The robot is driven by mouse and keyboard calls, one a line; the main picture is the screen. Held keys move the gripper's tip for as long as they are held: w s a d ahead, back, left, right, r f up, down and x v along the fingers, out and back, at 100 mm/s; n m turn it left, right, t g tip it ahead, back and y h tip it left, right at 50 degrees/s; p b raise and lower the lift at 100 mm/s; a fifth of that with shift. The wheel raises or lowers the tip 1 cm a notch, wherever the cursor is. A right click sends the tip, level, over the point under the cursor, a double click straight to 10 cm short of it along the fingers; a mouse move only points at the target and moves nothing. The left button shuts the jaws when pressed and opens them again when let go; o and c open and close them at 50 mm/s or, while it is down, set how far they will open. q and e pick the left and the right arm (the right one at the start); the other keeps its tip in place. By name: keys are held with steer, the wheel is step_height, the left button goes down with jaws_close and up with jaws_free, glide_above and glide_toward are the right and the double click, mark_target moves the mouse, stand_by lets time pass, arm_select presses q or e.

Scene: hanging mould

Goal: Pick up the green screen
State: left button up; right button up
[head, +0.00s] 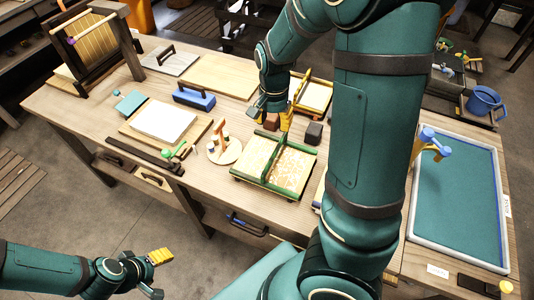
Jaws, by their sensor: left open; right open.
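The green screen (256,153) lies flat on the wooden table near its front edge. It has a green frame, a green bar standing across its middle and a mottled cream panel on its right half. My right gripper (269,112) is open above the table, behind the screen and apart from it, beside a yellow-framed screen (318,97). Its arm passes over the table to the right of the green screen. My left gripper (150,274) is open and empty, low in front of the table at the bottom left, far from the screen.
Left of the screen are a round board (226,154) with small tools and a white sheet on a board (163,120). A dark block (313,133) sits behind right. A teal-filled tray (456,205) stands right.

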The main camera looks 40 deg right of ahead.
mark_target(276, 151)
steer(key=f+b, duration=0.1)
steer(key=f, duration=0.1)
steer(key=f+b, duration=0.1)
steer(key=f, duration=0.2)
steer(key=f+b, duration=0.1)
steer(key=f, duration=0.2)
steer(key=shift+s+d+f, duration=0.1)
steer(key=shift+s+d, duration=0.05)
steer(key=shift+s, duration=0.1)
steer(key=f+b, duration=0.1)
steer(key=f, duration=0.1)
steer(key=f+b, duration=0.2)
steer(key=f, duration=0.1)
steer(key=shift+s+d+f, duration=0.15)
steer(key=shift+d, duration=0.05)
arm_select(q)
step_height(276, 151, down, 6)
steer(key=shift+s, duration=0.45)
arm_select(e)
jaws_close()
